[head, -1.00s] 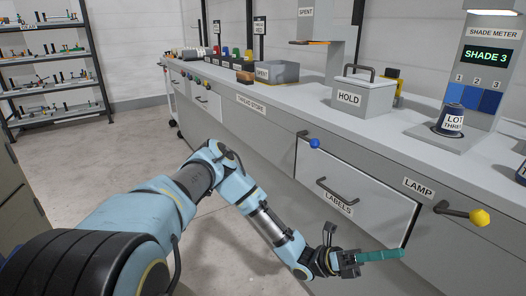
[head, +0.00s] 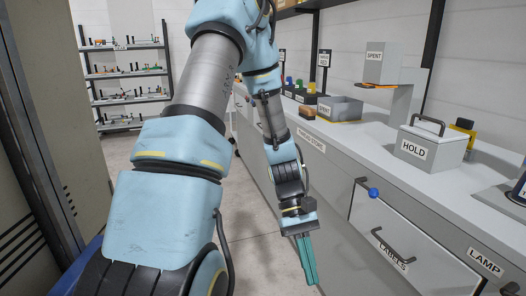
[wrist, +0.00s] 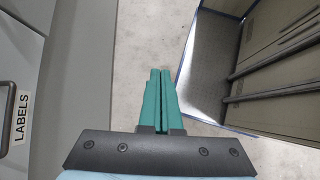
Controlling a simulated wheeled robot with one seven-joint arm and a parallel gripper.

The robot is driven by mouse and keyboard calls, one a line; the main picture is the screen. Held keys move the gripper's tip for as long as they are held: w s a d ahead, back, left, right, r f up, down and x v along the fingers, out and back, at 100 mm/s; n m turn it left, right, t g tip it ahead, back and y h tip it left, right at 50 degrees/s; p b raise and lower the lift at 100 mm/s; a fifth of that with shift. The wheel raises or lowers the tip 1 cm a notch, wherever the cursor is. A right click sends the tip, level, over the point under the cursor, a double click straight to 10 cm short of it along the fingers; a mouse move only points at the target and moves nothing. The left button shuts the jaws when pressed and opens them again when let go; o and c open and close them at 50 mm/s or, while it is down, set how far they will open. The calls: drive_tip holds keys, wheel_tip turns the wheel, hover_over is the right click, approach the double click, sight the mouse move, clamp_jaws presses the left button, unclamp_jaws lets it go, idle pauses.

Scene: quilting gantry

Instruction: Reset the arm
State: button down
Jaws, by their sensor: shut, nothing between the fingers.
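My gripper (head: 307,260) has teal fingers and hangs pointing down in front of the counter drawers in the head view. In the wrist view my gripper (wrist: 158,75) shows its fingers together, with nothing between them and bare floor beyond. My arm is raised and bent, filling the middle of the head view. The gripper is apart from the LABELS drawer (head: 395,232), which lies to its right.
The counter (head: 350,133) runs along the right, with a HOLD box (head: 430,147), a grey SPENT bin (head: 341,108) and a blue-knobbed lever (head: 373,192). A tall cabinet (head: 50,120) stands close on the left. A shelf rack (head: 126,73) is at the back.

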drive_tip(key=w+a+r+m+t+y+p, duration=0.1)
drive_tip(key=w+a+r+t+p, duration=0.1)
drive_tip(key=w+a+r+t, duration=0.2)
drive_tip(key=w+a+r+m+t+y+p, duration=0.1)
drive_tip(key=w+a+r+t, duration=0.3)
drive_tip(key=a+r, duration=0.7)
drive_tip(key=shift+w+a+r+m+t+p, duration=0.25)
drive_tip(key=shift+w+a+m+t+p, duration=0.1)
drive_tip(key=shift+a+m+t, duration=0.6)
